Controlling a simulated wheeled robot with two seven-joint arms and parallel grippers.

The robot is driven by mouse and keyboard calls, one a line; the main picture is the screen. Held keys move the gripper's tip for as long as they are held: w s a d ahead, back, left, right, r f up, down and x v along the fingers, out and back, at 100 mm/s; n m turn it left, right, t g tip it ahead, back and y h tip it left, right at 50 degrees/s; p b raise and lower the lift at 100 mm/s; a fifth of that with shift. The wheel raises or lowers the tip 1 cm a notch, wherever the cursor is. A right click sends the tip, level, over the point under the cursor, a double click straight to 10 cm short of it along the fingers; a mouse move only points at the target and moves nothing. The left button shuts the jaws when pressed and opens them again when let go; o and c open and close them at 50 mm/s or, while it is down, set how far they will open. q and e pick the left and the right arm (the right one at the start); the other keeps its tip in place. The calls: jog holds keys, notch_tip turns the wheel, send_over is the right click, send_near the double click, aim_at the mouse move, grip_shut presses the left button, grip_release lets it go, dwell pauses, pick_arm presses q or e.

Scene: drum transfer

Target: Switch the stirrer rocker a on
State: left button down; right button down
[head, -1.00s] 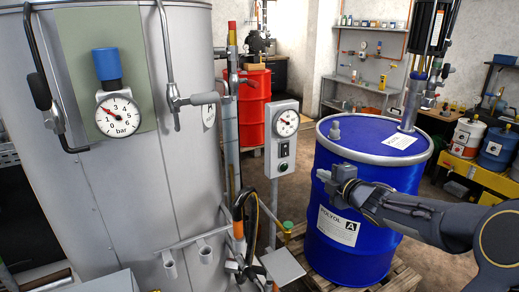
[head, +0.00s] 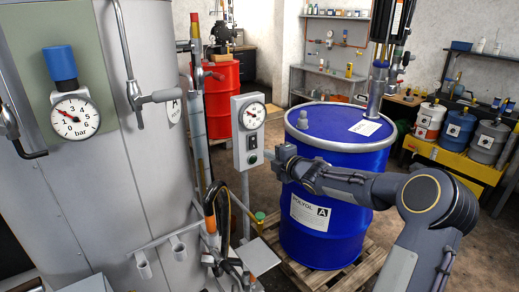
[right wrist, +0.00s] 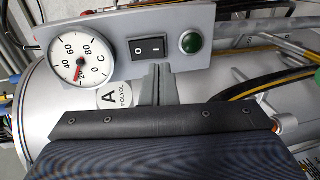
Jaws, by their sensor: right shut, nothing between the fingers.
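The grey control panel (head: 238,150) stands on a post between the tank and the blue drum. It carries a black rocker (right wrist: 148,48) marked O and I, between a temperature dial (right wrist: 82,58) and a green button (right wrist: 190,42). The rocker is small in the head view (head: 251,141), and I cannot tell which side is pressed. My right gripper (right wrist: 156,68) is shut and empty, its tips just below the rocker in the wrist view; contact cannot be told. In the head view it (head: 281,155) is right of the panel, in front of the drum. My left gripper is not in view.
The blue drum (head: 330,235) marked A stands on a wooden pallet (head: 342,280) beside the panel, under my right arm. The large grey tank (head: 110,190) with a pressure gauge (head: 74,118) fills the left.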

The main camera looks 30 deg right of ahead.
aim_at(254, 148)
jog(key=w, duration=0.2)
jog(key=w+p, duration=0.1)
jog(key=w, duration=0.3)
jog(key=shift+a+f, duration=0.25)
jog(key=shift+f, duration=0.15)
